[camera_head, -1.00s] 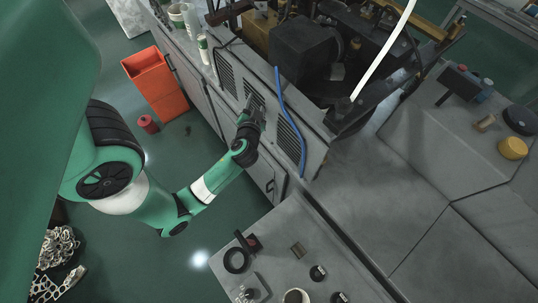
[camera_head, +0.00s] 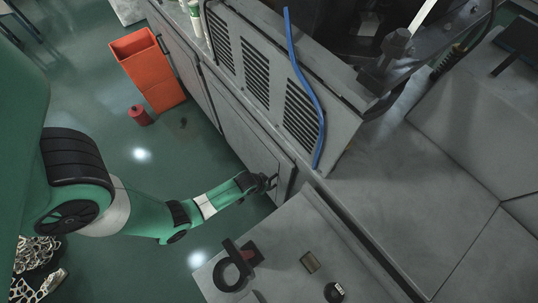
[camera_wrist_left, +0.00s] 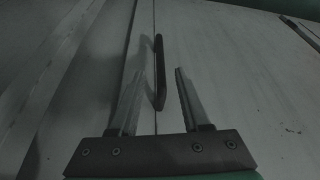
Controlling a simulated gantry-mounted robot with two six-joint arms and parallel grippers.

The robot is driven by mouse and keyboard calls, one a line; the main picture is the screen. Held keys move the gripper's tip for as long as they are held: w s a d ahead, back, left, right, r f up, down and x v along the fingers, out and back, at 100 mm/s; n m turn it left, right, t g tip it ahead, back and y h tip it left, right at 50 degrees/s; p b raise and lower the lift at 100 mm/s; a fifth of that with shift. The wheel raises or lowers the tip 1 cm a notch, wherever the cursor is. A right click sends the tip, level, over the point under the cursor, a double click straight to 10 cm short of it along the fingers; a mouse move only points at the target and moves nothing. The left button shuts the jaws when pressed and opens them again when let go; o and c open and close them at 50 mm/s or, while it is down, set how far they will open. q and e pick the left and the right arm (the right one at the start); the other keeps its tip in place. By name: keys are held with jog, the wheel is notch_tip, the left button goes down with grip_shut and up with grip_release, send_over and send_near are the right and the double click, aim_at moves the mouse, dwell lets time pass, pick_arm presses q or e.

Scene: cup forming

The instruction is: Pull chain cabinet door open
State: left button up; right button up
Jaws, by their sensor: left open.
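The grey cabinet door (camera_head: 250,150) is on the cabinet's front, below the vented panels, and looks shut. In the left wrist view the door (camera_wrist_left: 235,75) has a dark upright bar handle (camera_wrist_left: 159,60) close to a thin vertical seam. My left gripper (camera_head: 270,182) is at the door's right part in the head view. In the wrist view my left gripper (camera_wrist_left: 160,78) is open, with the handle showing between its two fingers. I see no clear contact with the handle. My right gripper is not in view.
A grey bench top (camera_head: 300,250) with a black ring-shaped part (camera_head: 232,270) and small parts lies just below my left gripper. An orange bin (camera_head: 148,70) and a red can (camera_head: 140,115) stand on the green floor. A blue hose (camera_head: 303,90) hangs over the vents.

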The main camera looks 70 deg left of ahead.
aim_at(270, 184)
pick_arm(q)
jog(key=b+x, duration=0.3)
jog(key=x, duration=0.4)
jog(key=shift+w+a+f+b, duration=0.1)
jog(key=shift+w+f+b, duration=0.1)
jog(key=shift+b, duration=0.1)
grip_shut()
dwell(0.9)
